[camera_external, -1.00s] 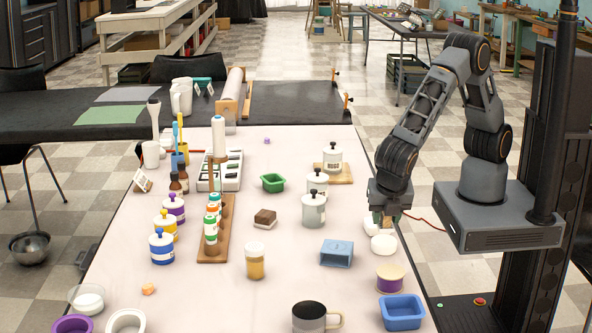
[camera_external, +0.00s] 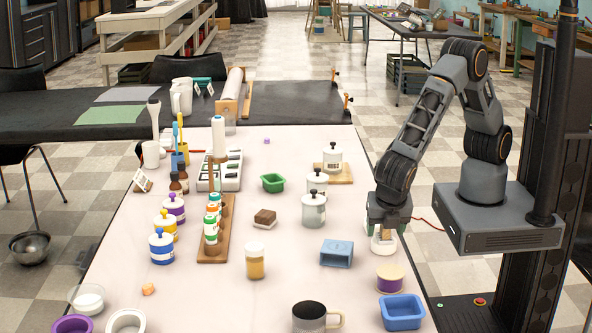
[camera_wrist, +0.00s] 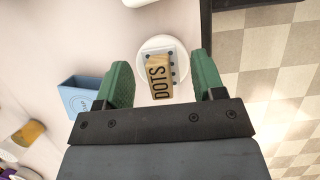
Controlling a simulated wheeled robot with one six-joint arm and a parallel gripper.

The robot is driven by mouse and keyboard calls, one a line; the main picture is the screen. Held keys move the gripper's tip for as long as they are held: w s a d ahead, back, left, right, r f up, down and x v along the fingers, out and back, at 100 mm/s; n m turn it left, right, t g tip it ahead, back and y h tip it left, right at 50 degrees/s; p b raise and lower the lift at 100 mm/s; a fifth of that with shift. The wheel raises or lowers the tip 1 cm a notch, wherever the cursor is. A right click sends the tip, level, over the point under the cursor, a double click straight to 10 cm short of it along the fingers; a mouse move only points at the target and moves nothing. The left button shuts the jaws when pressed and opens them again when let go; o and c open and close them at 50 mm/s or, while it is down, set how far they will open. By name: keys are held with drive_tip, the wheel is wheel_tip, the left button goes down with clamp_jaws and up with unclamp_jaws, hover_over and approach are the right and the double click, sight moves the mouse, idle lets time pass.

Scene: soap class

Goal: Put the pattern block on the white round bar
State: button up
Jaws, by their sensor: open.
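My gripper (camera_wrist: 160,82) is open, with one green finger on each side of the block and a visible gap to each. In the external view my gripper (camera_external: 384,232) is low over the bar (camera_external: 381,247) at the table's right edge, and the block is partly hidden between the fingers. A second white round piece (camera_wrist: 136,2) is cut off at the top of the wrist view.
A blue open-ended box (camera_external: 336,253) stands left of my gripper. A purple-and-cream tin (camera_external: 390,279) and a blue tray (camera_external: 402,312) stand nearer the camera. White lidded jars (camera_external: 313,209) stand behind left. The table edge is close on the right.

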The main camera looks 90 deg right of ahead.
drive_tip(key=shift+r, duration=0.15)
drive_tip(key=p+v, duration=0.1)
drive_tip(key=v, duration=1.1)
drive_tip(key=d+r+m+y, duration=0.15)
drive_tip(key=d+m, duration=0.25)
drive_tip(key=d, duration=0.4)
drive_tip(key=d+r+m+y, duration=0.1)
drive_tip(key=d+r+m, duration=0.25)
drive_tip(key=d, duration=0.45)
drive_tip(key=s+d+f+m+t+y, duration=0.1)
drive_tip(key=s+d+m+t+y, duration=0.1)
drive_tip(key=s+d+m, duration=0.7)
drive_tip(key=d+m+t, duration=0.1)
drive_tip(key=d, duration=0.3)
drive_tip(key=shift+f, duration=0.3)
drive_tip(key=shift+d+m, duration=0.15)
drive_tip(key=shift+m, duration=0.1)
